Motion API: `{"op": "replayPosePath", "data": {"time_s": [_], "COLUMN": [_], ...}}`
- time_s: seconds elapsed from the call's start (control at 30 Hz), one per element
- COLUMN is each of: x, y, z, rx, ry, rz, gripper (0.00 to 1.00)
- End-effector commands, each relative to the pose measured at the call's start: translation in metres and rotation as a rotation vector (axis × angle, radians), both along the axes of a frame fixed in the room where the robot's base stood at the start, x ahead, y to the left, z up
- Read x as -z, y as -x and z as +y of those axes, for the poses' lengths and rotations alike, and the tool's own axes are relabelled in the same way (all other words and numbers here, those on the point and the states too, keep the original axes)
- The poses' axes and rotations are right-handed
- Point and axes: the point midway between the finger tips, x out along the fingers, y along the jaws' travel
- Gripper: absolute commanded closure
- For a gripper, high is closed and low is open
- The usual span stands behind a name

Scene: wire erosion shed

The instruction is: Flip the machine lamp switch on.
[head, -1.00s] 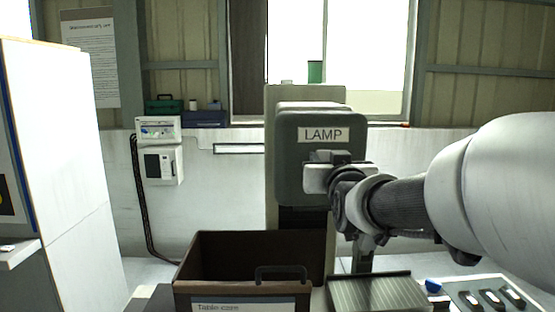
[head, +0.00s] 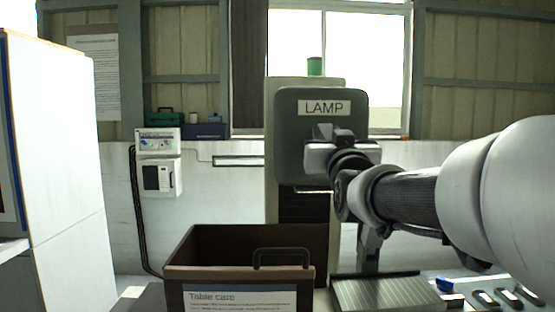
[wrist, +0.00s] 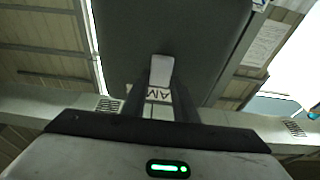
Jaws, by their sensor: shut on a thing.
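The lamp switch box (head: 290,130) is a dark green-grey housing with a white LAMP label (head: 324,108), at the middle of the head view. My gripper (head: 328,134) is at its front face, just below the label. In the wrist view, my gripper's dark fingers (wrist: 160,98) are shut on the pale switch lever (wrist: 161,70). The dark box face fills the upper middle there, and part of the label shows upside down between the fingers.
A brown open box (head: 240,274) marked Table care stands in front, below the switch. A green cylinder (head: 315,66) shows above the housing. A white cabinet (head: 60,150) stands left.

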Motion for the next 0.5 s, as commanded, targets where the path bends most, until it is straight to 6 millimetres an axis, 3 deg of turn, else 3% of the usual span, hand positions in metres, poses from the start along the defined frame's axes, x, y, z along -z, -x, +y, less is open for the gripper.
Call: {"op": "replayPosePath", "data": {"time_s": [0.03,0.5], "x": [0.0095,0.0021], "y": [-0.0002,0.0003], "z": [0.0004,0.0003], "rx": [-0.001,-0.001], "ry": [0.000,0.000], "rz": [-0.021,-0.075], "gripper": [0.96,0.96]}}
